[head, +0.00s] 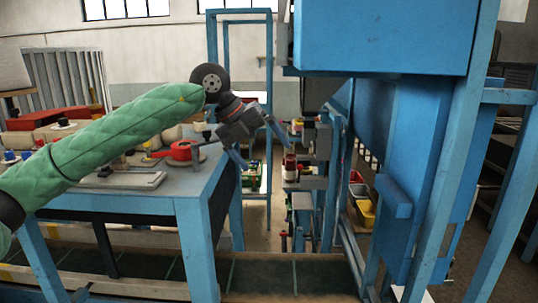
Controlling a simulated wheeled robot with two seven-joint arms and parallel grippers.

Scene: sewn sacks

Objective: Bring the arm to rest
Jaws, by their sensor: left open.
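My left arm (115,135), in a green quilted sleeve, reaches in from the left edge over the grey-topped table. It ends in a dark round wrist joint and a grey gripper body. My left gripper (262,152) is open, its two blue fingers spread and pointing down to the right. I see nothing between the fingers. The gripper hangs near the table's right corner, in front of the gap between the table and the blue frame. My right gripper is not in view.
The blue-framed table (190,200) holds a red round part (181,150) and several other items. A large blue machine frame (395,170) stands at the right.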

